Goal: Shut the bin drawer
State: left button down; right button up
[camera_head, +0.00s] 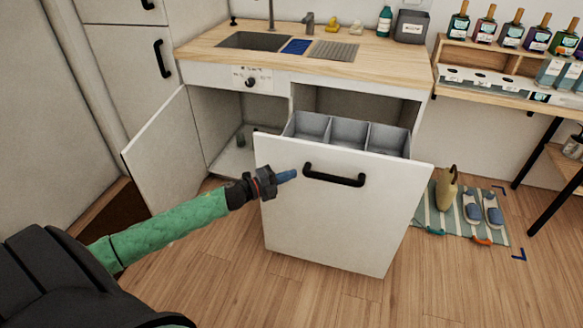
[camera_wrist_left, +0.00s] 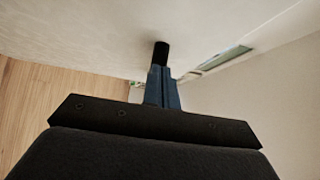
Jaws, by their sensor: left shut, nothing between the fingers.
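The bin drawer (camera_head: 330,220) stands pulled out from under the counter, with a white front panel, a black bar handle (camera_head: 334,175) and grey bins (camera_head: 348,133) inside. My left gripper (camera_head: 287,176) is shut and empty, its blue fingertips in front of the panel just left of the handle. In the left wrist view the shut blue fingers (camera_wrist_left: 162,90) point along the pale panel toward a black handle end (camera_wrist_left: 161,53). I cannot tell whether the fingertips touch the panel or the handle. My right gripper is not in view.
An open cabinet door (camera_head: 163,150) hangs left of the drawer. The counter (camera_head: 215,50) holds a sink, a tap and small items. A striped mat (camera_head: 430,218) with slippers (camera_head: 482,208) lies to the right. The floor in front of the drawer is clear.

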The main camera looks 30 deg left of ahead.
aim_at(303, 164)
pick_arm(q)
jog(key=w, duration=0.1)
jog(key=w+a, duration=0.1)
jog(key=w, duration=0.1)
jog(key=shift+w, duration=0.4)
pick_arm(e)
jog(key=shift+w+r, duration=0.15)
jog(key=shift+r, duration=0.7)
